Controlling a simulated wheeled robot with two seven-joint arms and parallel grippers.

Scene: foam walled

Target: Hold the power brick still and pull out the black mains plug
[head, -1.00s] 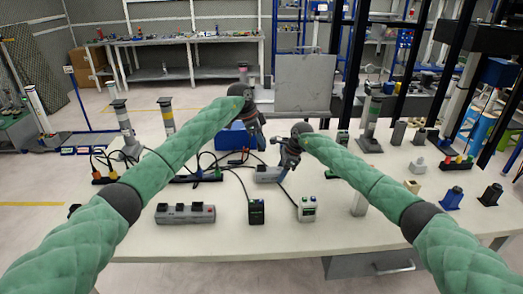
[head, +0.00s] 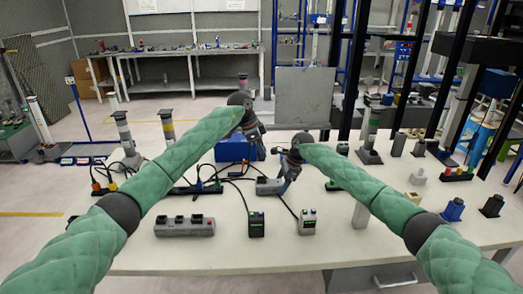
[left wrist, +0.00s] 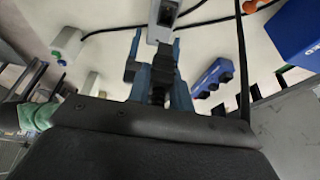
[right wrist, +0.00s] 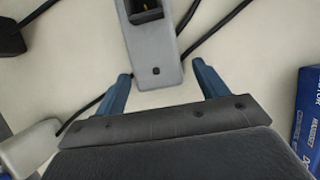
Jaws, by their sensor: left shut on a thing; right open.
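The grey power brick (head: 268,187) lies on the white table in front of my grippers. In the right wrist view the brick (right wrist: 152,52) shows a dark socket at the top edge with no plug visible in it. My right gripper (right wrist: 160,88) is open, its fingers on either side of the brick's near end, with gaps. My left gripper (left wrist: 160,68) is shut on the black mains plug (left wrist: 161,60). The brick (left wrist: 158,32) shows just beyond the plug, its dark socket uncovered. The plug looks out of the socket, but overlaps the brick's edge in view.
A blue box (head: 236,151) stands behind the brick. Black cables (head: 240,193) run across the table. A grey triple-socket strip (head: 185,226), a black device (head: 256,224) and a white device (head: 307,222) stand nearer the front. The front table edge is clear.

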